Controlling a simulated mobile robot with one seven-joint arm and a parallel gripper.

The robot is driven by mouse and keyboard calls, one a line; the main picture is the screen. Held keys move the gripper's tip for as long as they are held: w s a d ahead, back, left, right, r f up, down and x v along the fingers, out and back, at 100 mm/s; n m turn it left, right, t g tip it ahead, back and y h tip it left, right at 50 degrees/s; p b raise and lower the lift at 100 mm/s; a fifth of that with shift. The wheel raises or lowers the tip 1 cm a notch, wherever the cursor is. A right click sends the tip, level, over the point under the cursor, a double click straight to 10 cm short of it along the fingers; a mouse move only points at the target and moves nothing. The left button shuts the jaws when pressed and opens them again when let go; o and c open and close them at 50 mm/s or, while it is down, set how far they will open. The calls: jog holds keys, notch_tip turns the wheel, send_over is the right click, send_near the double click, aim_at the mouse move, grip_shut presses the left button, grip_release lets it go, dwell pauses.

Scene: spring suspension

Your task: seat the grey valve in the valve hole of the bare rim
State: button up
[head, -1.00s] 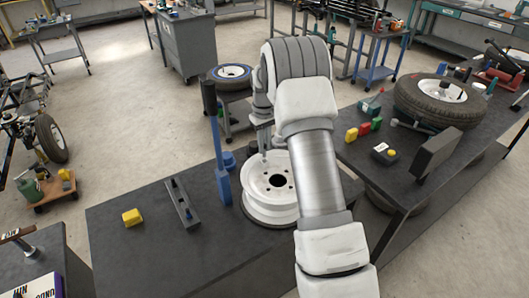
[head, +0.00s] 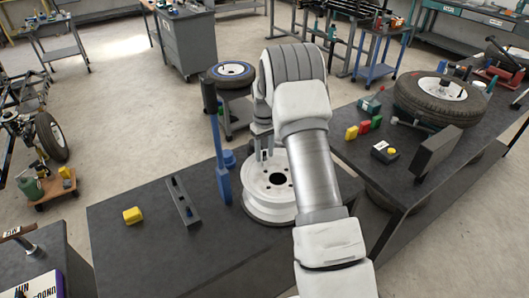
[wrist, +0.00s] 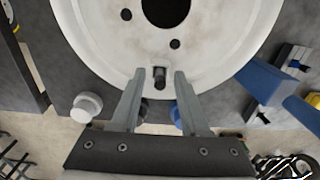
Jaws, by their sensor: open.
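The bare rim (head: 255,183) is white and lies flat on the dark bench, with a large centre hole and smaller bolt holes. In the wrist view the rim (wrist: 110,42) fills the top. A small dark grey valve (wrist: 159,82) stands at the rim's outer part, apparently in the valve hole; how deep it sits I cannot tell. My gripper (wrist: 153,88) is open, with one fingertip on each side of the valve and a visible gap to each. In the head view my gripper (head: 264,157) is over the rim's far side, and the valve cannot be made out.
A blue upright post (head: 220,160) stands just left of the rim. A dark slotted bar (head: 184,203) and a yellow block (head: 132,215) lie farther left on the bench. A tyred wheel (head: 440,98) and small coloured items are on the right-hand bench.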

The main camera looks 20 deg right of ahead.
aim_at(264, 152)
jog(key=s+a+r+t, duration=0.1)
jog(key=s+a+r, duration=0.15)
jog(key=r, duration=0.75)
jog(key=s+a+r, duration=0.1)
jog(key=s+r, duration=0.2)
jog(key=r, duration=0.8)
jog(key=s+a+r+m+t, duration=0.1)
jog(key=s+a+r, duration=0.15)
jog(key=s, duration=0.35)
jog(key=s+a+r+t, duration=0.1)
jog(key=s+a+r, duration=0.15)
jog(key=s, duration=0.45)
jog(key=s+a+r+m+t, duration=0.1)
jog(key=s+a+r, duration=0.1)
jog(key=s+r, duration=0.3)
jog(key=s+f, duration=0.2)
jog(key=s, duration=0.4)
jog(key=s+a+f+t, duration=0.1)
jog(key=s+f, duration=0.1)
jog(key=s, duration=0.3)
jog(key=shift+s+a+f+t+b, duration=0.3)
jog(key=shift+s, duration=0.05)
jog(key=shift+d, duration=0.2)
